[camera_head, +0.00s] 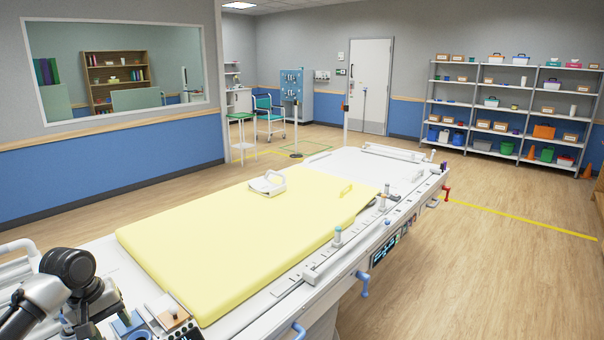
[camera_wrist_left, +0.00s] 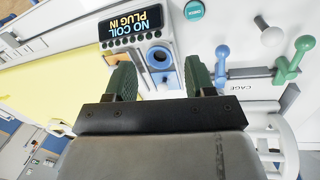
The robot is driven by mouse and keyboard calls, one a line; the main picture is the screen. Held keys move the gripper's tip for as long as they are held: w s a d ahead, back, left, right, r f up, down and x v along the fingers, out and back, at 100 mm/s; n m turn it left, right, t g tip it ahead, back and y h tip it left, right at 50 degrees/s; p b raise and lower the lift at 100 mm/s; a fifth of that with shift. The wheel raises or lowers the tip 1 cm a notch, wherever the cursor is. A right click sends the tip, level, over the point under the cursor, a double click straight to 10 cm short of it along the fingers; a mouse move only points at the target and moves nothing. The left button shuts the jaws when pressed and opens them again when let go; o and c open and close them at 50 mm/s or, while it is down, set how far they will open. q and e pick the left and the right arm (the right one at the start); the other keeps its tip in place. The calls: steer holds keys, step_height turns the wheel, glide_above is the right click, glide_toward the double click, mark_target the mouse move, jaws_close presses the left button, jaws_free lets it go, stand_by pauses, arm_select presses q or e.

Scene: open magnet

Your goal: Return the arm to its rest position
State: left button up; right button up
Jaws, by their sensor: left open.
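My left arm (camera_head: 70,285), with dark joints and a silver link, comes in at the lower left of the head view, over the near end of the patient table (camera_head: 225,328). Its fingers cannot be made out there. In the left wrist view my left gripper (camera_wrist_left: 158,68) is open, its two green fingers wide apart with nothing held. Beyond and between the fingers is a blue round socket (camera_wrist_left: 160,57) on a white panel. My right arm and gripper are not in view.
The wrist view shows a display (camera_wrist_left: 132,22) reading "NO COIL PLUG IN", a blue lever (camera_wrist_left: 222,62) and a green lever (camera_wrist_left: 292,62) by a "CAGE" label. Floor right of the table is clear.

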arm_select(q)
steer(key=s+d+f+m, duration=0.8)
steer(key=s+d+f, duration=0.65)
steer(key=d, duration=0.35)
steer(key=s+d+r+m+t+y, duration=0.1)
steer(key=s+r+m+t, duration=0.1)
steer(key=s, duration=1.5)
step_height(320, 180, down, 29)
steer(key=s+g+b, duration=0.1)
steer(key=s, duration=0.1)
steer(key=s+a+f+g+b, duration=0.1)
steer(key=s+a+f, duration=0.1)
steer(key=s+f, duration=1.3)
steer(key=shift+a+y, duration=0.35)
steer(key=shift+y, duration=0.05)
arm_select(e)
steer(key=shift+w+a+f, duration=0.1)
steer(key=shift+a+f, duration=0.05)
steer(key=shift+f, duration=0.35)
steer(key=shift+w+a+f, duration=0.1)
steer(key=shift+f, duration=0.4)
